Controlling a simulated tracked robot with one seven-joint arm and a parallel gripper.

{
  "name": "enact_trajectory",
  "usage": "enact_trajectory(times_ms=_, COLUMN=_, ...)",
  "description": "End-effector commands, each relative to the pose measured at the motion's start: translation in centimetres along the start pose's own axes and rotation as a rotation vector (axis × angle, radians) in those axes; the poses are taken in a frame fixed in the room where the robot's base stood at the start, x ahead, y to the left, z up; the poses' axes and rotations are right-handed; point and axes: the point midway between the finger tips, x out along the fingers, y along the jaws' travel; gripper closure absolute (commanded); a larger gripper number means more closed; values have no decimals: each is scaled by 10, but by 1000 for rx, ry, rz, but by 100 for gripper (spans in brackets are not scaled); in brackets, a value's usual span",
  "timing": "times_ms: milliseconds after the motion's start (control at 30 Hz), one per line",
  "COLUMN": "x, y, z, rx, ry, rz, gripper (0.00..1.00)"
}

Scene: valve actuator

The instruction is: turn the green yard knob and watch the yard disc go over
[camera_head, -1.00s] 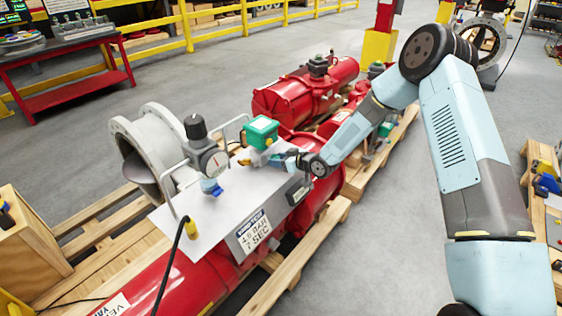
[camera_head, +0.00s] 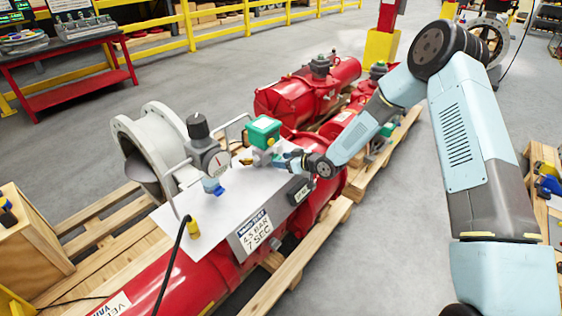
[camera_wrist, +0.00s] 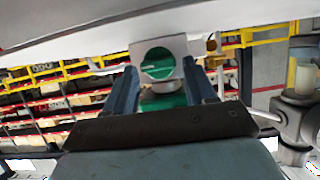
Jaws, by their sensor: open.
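My gripper (camera_wrist: 162,72) is open, with one finger on each side of the knob in that view. I cannot tell whether either finger touches it. In the head view my gripper (camera_head: 281,160) is beside the green box (camera_head: 263,130) on the plate, and the knob is not clearly seen there. A round dial (camera_head: 216,161) with a red mark stands left of the box; I cannot tell whether it is the yard disc.
The metal plate (camera_head: 200,220) lies over the red actuator (camera_head: 190,275) on a wooden pallet (camera_head: 300,262). A grey flanged pipe (camera_head: 150,140) stands behind it at left. Open floor (camera_head: 400,220) lies right of the pallet.

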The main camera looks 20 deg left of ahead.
Motion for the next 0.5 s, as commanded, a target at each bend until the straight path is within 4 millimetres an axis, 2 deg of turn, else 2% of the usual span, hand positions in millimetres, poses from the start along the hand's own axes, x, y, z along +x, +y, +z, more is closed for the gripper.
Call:
enact_trajectory(times_ms=300, x=-63, y=-1, z=0, rx=0, ry=-1, rz=1, gripper=45)
enact_trajectory(times_ms=500, x=-97, y=-2, z=1, rx=1, ry=0, rz=0, gripper=45)
